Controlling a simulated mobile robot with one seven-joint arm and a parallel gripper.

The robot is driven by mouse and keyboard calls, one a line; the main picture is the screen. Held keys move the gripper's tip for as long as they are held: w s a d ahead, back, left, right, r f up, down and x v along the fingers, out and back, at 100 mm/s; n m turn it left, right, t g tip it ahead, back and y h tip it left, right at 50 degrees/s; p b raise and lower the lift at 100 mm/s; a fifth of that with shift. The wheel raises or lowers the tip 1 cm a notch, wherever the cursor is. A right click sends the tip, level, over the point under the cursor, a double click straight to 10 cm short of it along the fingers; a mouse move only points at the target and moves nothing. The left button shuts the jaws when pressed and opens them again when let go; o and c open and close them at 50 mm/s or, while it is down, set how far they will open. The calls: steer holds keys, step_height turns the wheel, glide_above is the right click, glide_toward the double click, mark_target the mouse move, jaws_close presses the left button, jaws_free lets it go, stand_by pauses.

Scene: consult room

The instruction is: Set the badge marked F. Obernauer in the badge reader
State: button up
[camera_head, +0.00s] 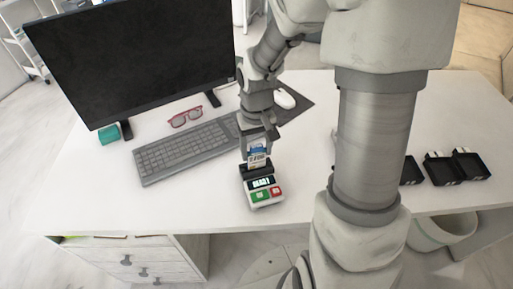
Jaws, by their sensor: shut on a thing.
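My gripper (257,146) points down at the middle of the white desk and is shut on a small badge (259,160) with a blue and white face. The print on the badge is too small to read, so I cannot tell whose name it bears. The badge reader (264,191) stands on the desk right below, with a dark top, a lit display, a green key and a red key. The badge's lower edge is at the reader's dark top. I cannot tell whether it is inside the slot or just above it.
A grey keyboard (186,149), pink glasses (185,117) and a large monitor (135,55) are left of my gripper. A white mouse (285,100) lies behind it. Black holders (440,168) stand at the right. The desk front left of the reader is clear.

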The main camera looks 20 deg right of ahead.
steer(key=shift+f+b, duration=1.15)
steer(key=shift+f, duration=0.35)
stand_by(0.6)
steer(key=o, duration=1.4)
steer(key=shift+r, duration=0.15)
steer(key=shift+r+p, duration=2.9)
steer(key=shift+r, duration=0.45)
